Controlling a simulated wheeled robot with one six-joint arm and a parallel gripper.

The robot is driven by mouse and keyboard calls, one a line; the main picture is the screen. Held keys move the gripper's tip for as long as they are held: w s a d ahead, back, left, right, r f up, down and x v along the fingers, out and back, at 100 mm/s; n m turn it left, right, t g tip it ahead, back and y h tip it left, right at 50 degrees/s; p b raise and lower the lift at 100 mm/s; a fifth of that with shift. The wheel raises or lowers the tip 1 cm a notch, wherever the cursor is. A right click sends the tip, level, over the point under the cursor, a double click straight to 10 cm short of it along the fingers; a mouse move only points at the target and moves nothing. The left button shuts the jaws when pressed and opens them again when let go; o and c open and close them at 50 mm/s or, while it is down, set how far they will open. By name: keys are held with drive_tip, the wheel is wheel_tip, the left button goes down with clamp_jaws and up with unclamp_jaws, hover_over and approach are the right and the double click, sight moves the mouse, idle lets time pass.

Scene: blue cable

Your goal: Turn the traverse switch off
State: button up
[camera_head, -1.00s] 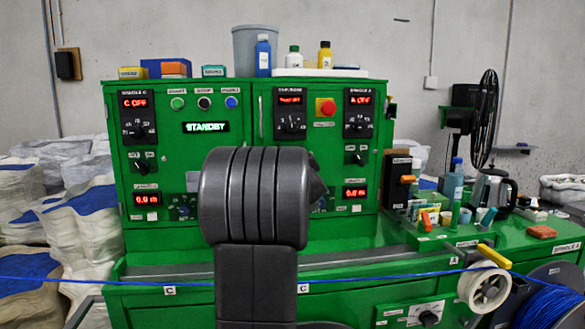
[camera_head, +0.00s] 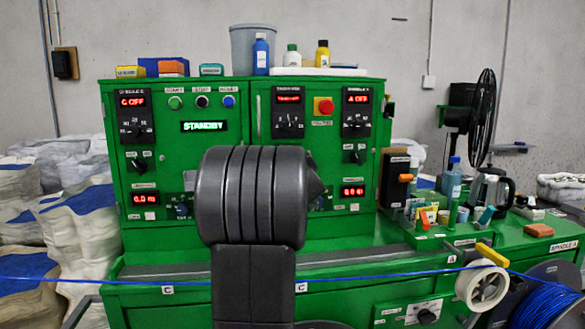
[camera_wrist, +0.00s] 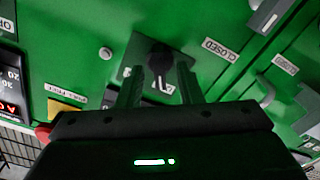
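In the wrist view, a small black knob (camera_wrist: 160,60) stands on a grey plate on the green panel, and I take it to be the traverse switch. My gripper (camera_wrist: 158,88) is open, with one dark finger on each side of the knob. I see a gap between the knob and the fingers; contact is not clear. The switch plate's lettering is partly covered. In the head view, my arm hides this switch and the gripper. The traverse panel (camera_head: 289,111), with a red display and a dial, shows above my arm.
A red stop button (camera_head: 324,107) sits right of the traverse panel, and the spindle A panel (camera_head: 357,112) lies further right. A green display (camera_head: 204,126) reads STANDBY. A blue cable (camera_head: 400,276) runs across the front over a white pulley (camera_head: 483,287). Small items crowd the right bench.

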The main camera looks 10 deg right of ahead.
drive_tip(key=s, duration=1.3)
drive_tip(key=shift+s, duration=0.35)
drive_tip(key=shift+w, duration=0.1)
drive_tip(key=w, duration=1.3)
drive_tip(key=shift+w, duration=0.4)
drive_tip(key=shift+s, duration=0.15)
drive_tip(key=shift+m+p, duration=2.55)
drive_tip(key=shift+m, duration=2.15)
